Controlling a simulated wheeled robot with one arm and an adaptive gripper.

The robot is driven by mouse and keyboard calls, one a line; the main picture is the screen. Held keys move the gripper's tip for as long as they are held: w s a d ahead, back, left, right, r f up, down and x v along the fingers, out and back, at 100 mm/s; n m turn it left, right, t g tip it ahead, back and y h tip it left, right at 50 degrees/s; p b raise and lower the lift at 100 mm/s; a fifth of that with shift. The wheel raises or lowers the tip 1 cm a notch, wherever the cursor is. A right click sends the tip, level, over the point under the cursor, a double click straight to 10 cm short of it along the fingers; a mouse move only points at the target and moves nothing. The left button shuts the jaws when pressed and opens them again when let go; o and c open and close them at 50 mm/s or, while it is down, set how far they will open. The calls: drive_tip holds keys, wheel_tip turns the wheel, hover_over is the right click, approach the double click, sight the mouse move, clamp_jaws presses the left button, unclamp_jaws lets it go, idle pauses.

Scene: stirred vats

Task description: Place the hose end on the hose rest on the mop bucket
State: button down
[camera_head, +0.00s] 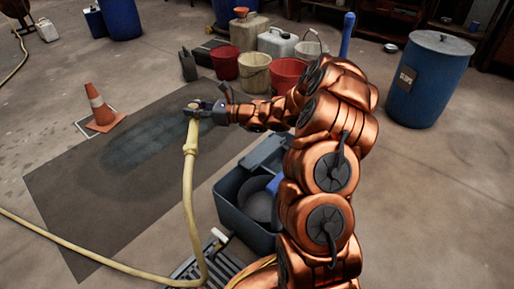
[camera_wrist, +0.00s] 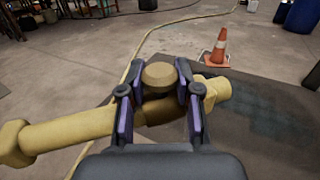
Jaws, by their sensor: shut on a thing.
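My gripper (camera_head: 205,106) is shut on the pale yellow hose end (camera_head: 191,122), held up above the dark mat. In the wrist view the two fingers of my gripper (camera_wrist: 160,100) clasp the hose end (camera_wrist: 70,130), with a round tan knob between them. The yellow hose (camera_head: 187,190) hangs down from it to the floor. A blue-grey tub (camera_head: 230,207), which looks like the mop bucket, stands below and right of my gripper, with a round grey part inside. My arm partly hides it. I cannot make out the hose rest.
An orange traffic cone (camera_head: 103,112) stands left, at the edge of the dark mat (camera_head: 75,175). A floor grate (camera_head: 185,272) lies at the front. Red buckets (camera_head: 224,64), cans and a blue drum (camera_head: 428,80) stand behind.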

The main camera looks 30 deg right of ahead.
drive_tip(key=w+d+f+m+t+h+p, duration=0.1)
drive_tip(key=w+d+f+m+t+h, duration=0.2)
drive_tip(key=w+d+f+m+h, duration=0.45)
drive_tip(key=w+d+f+m+t+h, duration=0.25)
drive_tip(key=d+f+h, duration=0.25)
drive_tip(key=d+f, duration=0.6)
drive_tip(key=shift+n, duration=0.4)
drive_tip(key=s+d+f+b, duration=0.1)
drive_tip(key=s+d, duration=0.1)
drive_tip(key=d, duration=0.1)
drive_tip(key=s+d+b, duration=0.1)
drive_tip(key=s+d, duration=0.2)
drive_tip(key=s+d+f+b, duration=0.1)
drive_tip(key=s+d, duration=0.2)
drive_tip(key=d, duration=0.1)
drive_tip(key=shift+s+f+b, duration=0.25)
drive_tip(key=shift+f+b, duration=0.05)
drive_tip(key=shift+b, duration=0.1)
drive_tip(key=shift+s+d+b, duration=0.35)
drive_tip(key=shift+s+d, duration=0.4)
drive_tip(key=shift+d, duration=0.15)
drive_tip(key=shift+a+f+b, duration=0.2)
drive_tip(key=shift+f+b, duration=0.4)
drive_tip(key=shift+f, duration=1.1)
drive_tip(key=shift+w+f, duration=0.1)
drive_tip(key=c, duration=0.8)
unclamp_jaws()
